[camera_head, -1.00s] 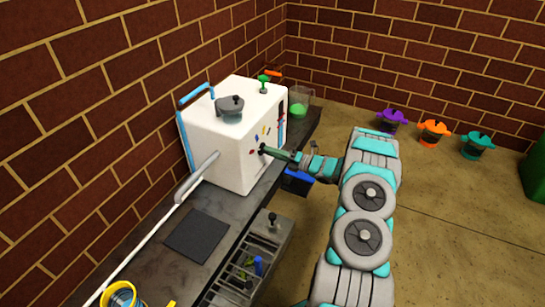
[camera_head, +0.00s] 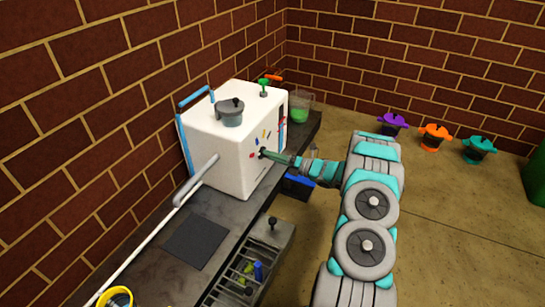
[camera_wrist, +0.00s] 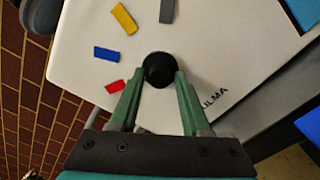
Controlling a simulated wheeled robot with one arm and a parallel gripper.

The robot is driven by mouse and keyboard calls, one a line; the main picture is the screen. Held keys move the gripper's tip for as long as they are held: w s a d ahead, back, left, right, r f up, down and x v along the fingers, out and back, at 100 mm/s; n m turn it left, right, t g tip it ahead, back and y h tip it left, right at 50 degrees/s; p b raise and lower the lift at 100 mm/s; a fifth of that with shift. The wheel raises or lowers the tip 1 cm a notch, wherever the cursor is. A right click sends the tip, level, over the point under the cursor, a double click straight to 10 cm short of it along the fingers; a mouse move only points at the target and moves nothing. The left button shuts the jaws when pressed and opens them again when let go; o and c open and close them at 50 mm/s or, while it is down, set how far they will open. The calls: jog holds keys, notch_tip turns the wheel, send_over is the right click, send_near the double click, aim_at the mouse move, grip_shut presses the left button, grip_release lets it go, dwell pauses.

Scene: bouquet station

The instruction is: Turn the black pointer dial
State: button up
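The black pointer dial (camera_wrist: 158,69) sits on the front face of the white machine (camera_head: 213,148). In the wrist view the two green fingers of my gripper (camera_wrist: 160,76) stand on either side of the dial and appear to touch it. The dial's pointer direction cannot be made out. Coloured marks lie around the dial: a red mark (camera_wrist: 115,86), a blue mark (camera_wrist: 107,54), a yellow mark (camera_wrist: 124,19) and a black mark (camera_wrist: 167,11). In the head view my gripper (camera_head: 264,153) reaches the machine's face from the right and covers the dial.
A grey lever (camera_head: 196,180) sticks out at the machine's left. A grey pot (camera_head: 229,113) and a green knob (camera_head: 263,88) are on its top. A clear container with green contents (camera_head: 299,114) stands behind it. A rack (camera_head: 240,272) is at the counter's front edge.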

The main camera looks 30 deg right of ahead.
jog(key=shift+o, duration=1.1)
jog(key=shift+s+d, duration=0.1)
jog(key=v, duration=0.7)
jog(key=shift+s+d+p, duration=0.15)
jog(key=shift+s+p, duration=0.1)
jog(key=shift+p, duration=0.15)
